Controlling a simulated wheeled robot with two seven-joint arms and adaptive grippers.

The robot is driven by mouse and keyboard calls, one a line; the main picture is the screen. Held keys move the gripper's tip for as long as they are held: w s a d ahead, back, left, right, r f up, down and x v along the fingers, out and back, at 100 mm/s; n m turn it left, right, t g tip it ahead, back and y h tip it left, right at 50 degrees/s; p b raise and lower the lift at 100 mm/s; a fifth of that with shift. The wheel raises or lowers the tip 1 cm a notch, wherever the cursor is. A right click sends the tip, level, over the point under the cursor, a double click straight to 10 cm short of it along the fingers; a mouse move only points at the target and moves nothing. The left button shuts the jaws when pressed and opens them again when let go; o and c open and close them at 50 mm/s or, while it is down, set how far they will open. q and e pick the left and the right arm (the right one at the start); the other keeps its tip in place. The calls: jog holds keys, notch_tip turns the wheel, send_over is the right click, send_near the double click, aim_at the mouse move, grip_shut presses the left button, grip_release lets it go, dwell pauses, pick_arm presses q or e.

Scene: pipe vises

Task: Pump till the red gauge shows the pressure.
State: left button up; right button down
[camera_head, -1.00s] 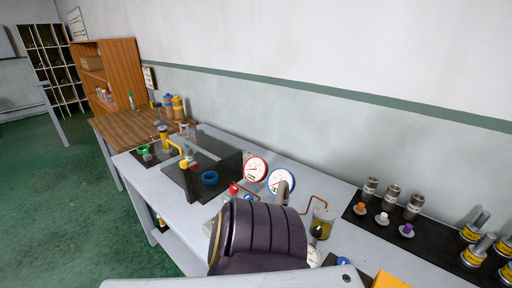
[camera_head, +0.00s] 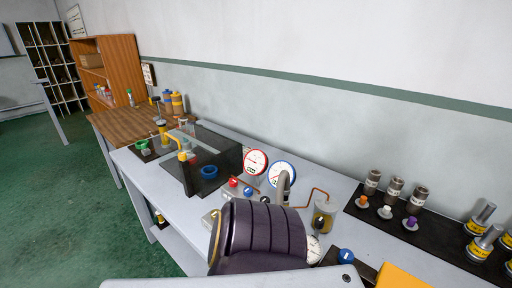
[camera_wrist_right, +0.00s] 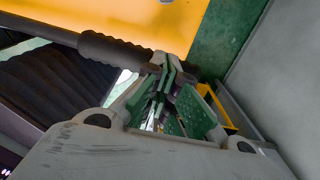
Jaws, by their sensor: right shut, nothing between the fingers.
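The red-rimmed gauge (camera_head: 255,162) stands upright at the back of the bench, with a white face; its needle is too small to read. A blue-rimmed gauge (camera_head: 282,174) stands just right of it. In the right wrist view a black ribbed grip on a bar (camera_wrist_right: 115,50) crosses the upper left, in front of a yellow surface. My right gripper (camera_wrist_right: 165,88) is shut and empty, its fingertips near the right end of that grip; contact cannot be told. My right gripper is not clearly seen in the head view. My left gripper is not in view.
Red (camera_head: 233,182) and blue (camera_head: 248,191) knobs sit below the gauges. A clear jar (camera_head: 324,216) with copper tubing is right of them. Metal cylinders (camera_head: 396,190) stand on a black mat farther right.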

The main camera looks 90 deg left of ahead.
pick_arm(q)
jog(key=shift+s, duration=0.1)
pick_arm(e)
jog(key=shift+f, duration=0.1)
